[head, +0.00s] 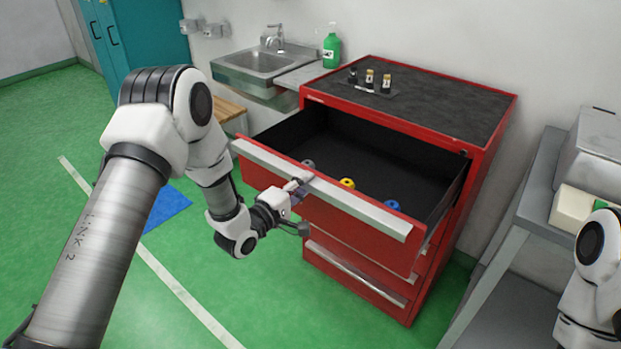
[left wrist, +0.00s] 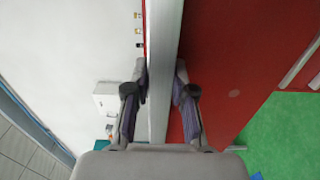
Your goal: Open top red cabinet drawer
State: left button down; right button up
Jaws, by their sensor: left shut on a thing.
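The red cabinet (head: 480,170) stands against the wall with a dark top. Its top drawer (head: 345,214) is pulled well out, and its black inside shows. My left gripper (head: 298,188) is shut on the silver handle edge (head: 355,203) along the top of the drawer front, left of its middle. In the left wrist view the two fingers (left wrist: 160,88) sit on either side of the handle strip (left wrist: 166,50), with the red drawer front (left wrist: 225,50) to the right. My right gripper is not in view; only part of my right arm shows at the right edge.
Grey, yellow and blue round items (head: 392,204) lie in the drawer. Small bottles (head: 369,78) stand on the cabinet top. A sink (head: 262,62) and green bottle (head: 331,48) are behind. A grey table (head: 530,205) stands at right. Green floor (head: 280,300) is clear in front.

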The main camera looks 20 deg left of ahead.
pick_arm(q)
jog(key=shift+f+v, duration=0.15)
jog(key=shift+v, duration=0.65)
jog(key=shift+f+v, duration=0.15)
jog(key=shift+v, duration=0.6)
jog(key=shift+d, duration=0.1)
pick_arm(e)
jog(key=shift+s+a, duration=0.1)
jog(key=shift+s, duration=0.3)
pick_arm(q)
jog(key=c, duration=1.1)
grip_release()
jog(key=shift+o, duration=0.3)
jog(key=shift+w, duration=0.2)
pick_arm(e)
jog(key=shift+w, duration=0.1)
pick_arm(q)
jog(key=shift+s+r, duration=0.1)
jog(key=shift+s, duration=0.05)
jog(key=v, duration=1.1)
jog(key=shift+s, duration=0.3)
